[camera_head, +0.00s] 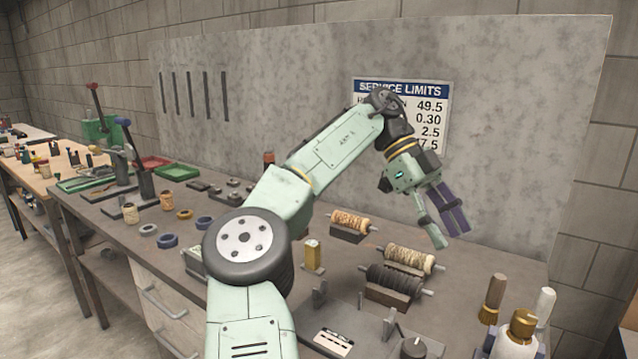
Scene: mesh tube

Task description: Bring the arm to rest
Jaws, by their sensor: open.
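My arm reaches up from the bottom of the head view and bends over the workbench (225,208). My gripper (450,238) hangs in the air over the right part of the bench, pointing down and to the right. Its fingers stand apart, with one pale green finger and purple ones showing. It appears to hold nothing. The spools on the bench lie below and to the left of the fingertips, apart from them in the picture.
A tan spool (410,258), a dark spool (393,283) and another wound spool (350,221) lie on cradles. A brass-topped bottle (518,335) and brush-like handles (494,292) stand at right front. A grey panel with a sign (432,108) rises behind.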

